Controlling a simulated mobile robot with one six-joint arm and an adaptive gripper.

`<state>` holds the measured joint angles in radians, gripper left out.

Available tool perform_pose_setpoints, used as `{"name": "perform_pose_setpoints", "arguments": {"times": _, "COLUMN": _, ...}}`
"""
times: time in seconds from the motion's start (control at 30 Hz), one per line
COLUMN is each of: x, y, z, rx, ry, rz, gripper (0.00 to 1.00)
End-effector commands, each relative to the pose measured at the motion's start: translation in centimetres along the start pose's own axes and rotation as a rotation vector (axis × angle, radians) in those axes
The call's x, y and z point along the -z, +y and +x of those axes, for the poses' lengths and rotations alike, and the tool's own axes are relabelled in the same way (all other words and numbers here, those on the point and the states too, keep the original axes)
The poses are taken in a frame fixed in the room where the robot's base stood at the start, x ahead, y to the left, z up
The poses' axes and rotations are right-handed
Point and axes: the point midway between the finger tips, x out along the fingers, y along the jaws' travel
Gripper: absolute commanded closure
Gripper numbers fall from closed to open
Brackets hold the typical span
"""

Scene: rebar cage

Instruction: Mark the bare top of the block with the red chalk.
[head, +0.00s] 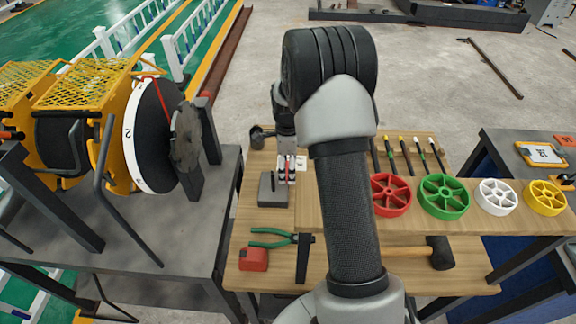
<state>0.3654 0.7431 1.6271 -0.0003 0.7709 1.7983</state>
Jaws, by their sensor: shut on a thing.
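A grey block (270,194) lies at the left of the wooden bench, with a small dark upright thing at its top. My gripper (287,178) points down just right of the block's upper part, over the bench. It is small in the view, with red and white bits around its fingers. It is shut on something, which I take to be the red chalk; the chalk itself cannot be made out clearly. Whether its tip touches anything cannot be told. My arm hides the bench to the right of the gripper.
Green-handled pliers (270,237), a red box (253,259) and a mallet (438,252) lie in front. Red (390,194), green (444,196), white (496,196) and yellow (545,197) wheels stand right. A reel machine (150,130) stands left on a grey table (150,225).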

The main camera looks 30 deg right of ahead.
Motion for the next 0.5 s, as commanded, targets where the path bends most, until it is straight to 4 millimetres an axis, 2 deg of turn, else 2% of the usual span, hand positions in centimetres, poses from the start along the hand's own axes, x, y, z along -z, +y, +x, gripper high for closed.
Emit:
{"name": "perform_pose_setpoints", "arguments": {"times": 0.2, "x": -1.9, "y": 0.0, "z": 0.1, "rx": 0.001, "ry": 0.0, "rz": -0.002, "gripper": 0.69}}
{"name": "perform_pose_setpoints", "arguments": {"times": 0.5, "x": -3.2, "y": 0.1, "z": 0.2, "rx": -0.001, "ry": -0.001, "rz": -0.001, "gripper": 0.69}}
